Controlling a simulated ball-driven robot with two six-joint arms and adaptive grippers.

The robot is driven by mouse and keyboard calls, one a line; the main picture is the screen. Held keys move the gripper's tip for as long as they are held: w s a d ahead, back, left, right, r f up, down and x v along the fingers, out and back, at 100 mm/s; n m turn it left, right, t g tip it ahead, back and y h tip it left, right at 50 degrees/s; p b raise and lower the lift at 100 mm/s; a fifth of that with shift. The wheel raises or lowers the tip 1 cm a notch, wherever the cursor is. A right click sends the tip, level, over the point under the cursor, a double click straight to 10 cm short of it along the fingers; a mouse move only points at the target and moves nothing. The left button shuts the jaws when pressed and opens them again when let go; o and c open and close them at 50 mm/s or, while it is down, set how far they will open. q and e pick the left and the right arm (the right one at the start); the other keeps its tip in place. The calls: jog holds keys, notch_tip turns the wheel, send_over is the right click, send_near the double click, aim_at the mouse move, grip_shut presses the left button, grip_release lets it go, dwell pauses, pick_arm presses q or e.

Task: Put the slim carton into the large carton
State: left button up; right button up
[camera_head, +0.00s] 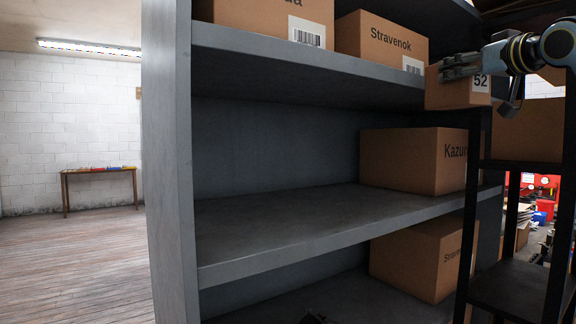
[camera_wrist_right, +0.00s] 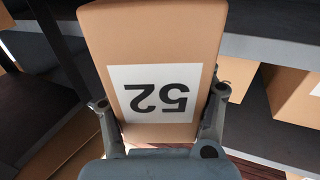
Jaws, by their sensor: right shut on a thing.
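A small brown carton marked "52", which looks like the slim carton (camera_head: 452,96), is in my right gripper (camera_head: 461,67) at the right, in front of the upper shelf's end. In the right wrist view the carton (camera_wrist_right: 150,45) sits between the two fingers of the gripper (camera_wrist_right: 160,100), which is shut on it. I cannot tell for sure which box is the large carton. A big closed-looking carton marked "Kazun" (camera_head: 405,160) stands on the middle shelf, its right part hidden by a black rack.
A grey shelf unit (camera_head: 168,150) fills the middle. A carton marked "Stravenok" (camera_head: 375,45) stands on its top level, another carton (camera_head: 410,262) low down. A black rack (camera_head: 510,285) stands at right. The middle shelf's left part is clear.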

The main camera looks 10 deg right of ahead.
jog(key=s+a+f+n+g+y, duration=0.1)
jog(key=s+a+f+n+y, duration=0.3)
jog(key=a+f, duration=0.75)
jog(key=s+a+f+n+g+y, duration=0.15)
jog(key=s+a+f+y, duration=0.55)
jog(key=f, duration=0.8)
jog(key=shift+s+a+f, duration=2.05)
jog(key=shift+s+a, duration=1.55)
jog(key=shift+a, duration=2.1)
notch_tip(320, 180, down, 22)
jog(key=h+b, duration=0.1)
jog(key=b, duration=2)
jog(key=shift+a+n, duration=0.2)
jog(key=shift+n, duration=0.15)
jog(key=shift+w, duration=0.1)
